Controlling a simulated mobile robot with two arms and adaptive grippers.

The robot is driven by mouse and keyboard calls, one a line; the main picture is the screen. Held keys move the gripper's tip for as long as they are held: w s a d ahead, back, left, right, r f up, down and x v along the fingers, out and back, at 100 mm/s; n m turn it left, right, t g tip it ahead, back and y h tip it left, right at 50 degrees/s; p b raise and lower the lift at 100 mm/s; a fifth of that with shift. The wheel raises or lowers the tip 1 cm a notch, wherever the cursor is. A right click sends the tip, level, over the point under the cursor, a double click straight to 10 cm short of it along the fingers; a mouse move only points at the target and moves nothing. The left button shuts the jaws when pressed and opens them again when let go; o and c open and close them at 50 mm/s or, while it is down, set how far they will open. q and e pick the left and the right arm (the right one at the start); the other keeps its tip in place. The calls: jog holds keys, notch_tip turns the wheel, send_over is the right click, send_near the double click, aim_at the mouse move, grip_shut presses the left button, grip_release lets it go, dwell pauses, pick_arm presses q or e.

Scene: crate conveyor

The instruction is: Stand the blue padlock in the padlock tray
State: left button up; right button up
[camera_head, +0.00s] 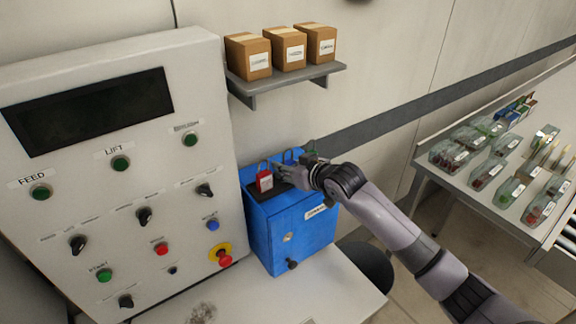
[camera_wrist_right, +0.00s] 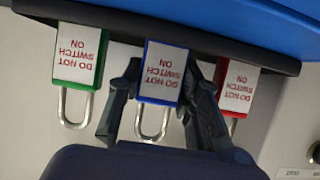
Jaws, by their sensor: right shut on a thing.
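The blue padlock (camera_wrist_right: 163,70) is in the middle of the right wrist view, its label upside down in the picture. My right gripper (camera_head: 297,165) is shut on it, with one finger on each side of its body. The padlock's body meets the edge of the dark padlock tray (camera_wrist_right: 110,22), in line with its neighbours; I cannot tell whether it rests in the tray. In the head view the tray is on top of the blue box, and the blue padlock (camera_head: 288,157) is partly hidden by my gripper. My left gripper is not in view.
A red padlock (camera_head: 264,181) and a green padlock (camera_wrist_right: 77,62) stand at the tray on either side, close to my fingers. The blue box (camera_head: 295,235) stands beside the control panel (camera_head: 110,190). A shelf (camera_head: 290,85) with cartons hangs above.

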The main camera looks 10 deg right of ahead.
jog(key=o, duration=1.2)
jog(key=shift+f, duration=0.1)
jog(key=b+v, duration=0.1)
jog(key=v, duration=1.1)
jog(key=shift+b, duration=0.4)
